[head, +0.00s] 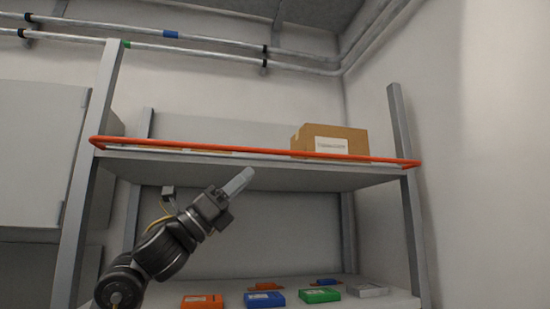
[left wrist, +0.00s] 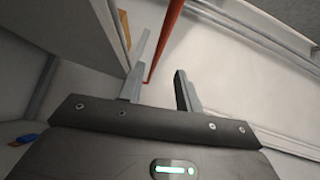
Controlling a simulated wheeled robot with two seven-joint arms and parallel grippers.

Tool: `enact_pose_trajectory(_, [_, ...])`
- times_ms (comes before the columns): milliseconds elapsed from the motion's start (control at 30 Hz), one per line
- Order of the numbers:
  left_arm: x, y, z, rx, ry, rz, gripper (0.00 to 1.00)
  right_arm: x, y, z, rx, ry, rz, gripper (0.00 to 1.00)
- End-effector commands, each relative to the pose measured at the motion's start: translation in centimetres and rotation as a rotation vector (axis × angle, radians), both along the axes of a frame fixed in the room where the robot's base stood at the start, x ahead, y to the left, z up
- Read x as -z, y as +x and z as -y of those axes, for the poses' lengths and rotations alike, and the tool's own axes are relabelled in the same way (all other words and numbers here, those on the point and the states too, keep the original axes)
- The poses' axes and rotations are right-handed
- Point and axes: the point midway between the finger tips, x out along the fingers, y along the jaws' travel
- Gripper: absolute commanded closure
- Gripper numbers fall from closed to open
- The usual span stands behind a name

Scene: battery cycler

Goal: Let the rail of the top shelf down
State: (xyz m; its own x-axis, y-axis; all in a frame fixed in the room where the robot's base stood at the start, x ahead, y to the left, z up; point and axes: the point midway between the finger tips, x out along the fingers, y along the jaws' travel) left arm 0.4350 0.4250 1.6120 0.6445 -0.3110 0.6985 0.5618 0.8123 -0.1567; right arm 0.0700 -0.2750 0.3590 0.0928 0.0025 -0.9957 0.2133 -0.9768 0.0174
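The orange rail (head: 240,150) runs along the front of the top shelf (head: 310,178), level with or just above its front edge, between the two front posts. My left gripper (head: 239,180) is raised in front of the shelf, with its fingers pointing up and right just below the rail. In the left wrist view the gripper (left wrist: 162,55) is open, its two fingers apart. The rail (left wrist: 170,32) shows in line with the gap between them; whether it lies inside the gap or beyond the tips I cannot tell. My right gripper is not in view.
A cardboard box (head: 330,138) stands on the top shelf, right of centre, behind the rail. Orange, blue (head: 264,299), green (head: 319,295) and grey packs lie on the lower shelf. A grey cabinet (head: 40,150) is at left. Pipes run along the wall above.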

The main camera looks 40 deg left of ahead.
Motion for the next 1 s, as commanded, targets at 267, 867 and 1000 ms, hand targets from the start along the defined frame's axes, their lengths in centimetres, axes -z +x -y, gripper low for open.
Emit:
enact_pose_trajectory(267, [-2.0, 1.4, 0.7, 0.005, -0.004, -0.001, 0.66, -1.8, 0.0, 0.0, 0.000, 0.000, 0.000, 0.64])
enact_pose_trajectory(867, [-7.5, 6.9, 3.3, 0.002, -0.004, -0.001, 0.66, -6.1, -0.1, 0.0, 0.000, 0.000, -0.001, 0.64])
enact_pose_trajectory(1000, [-7.5, 7.1, 3.4, 0.002, -0.003, -0.002, 0.66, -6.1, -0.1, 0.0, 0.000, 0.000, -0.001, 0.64])
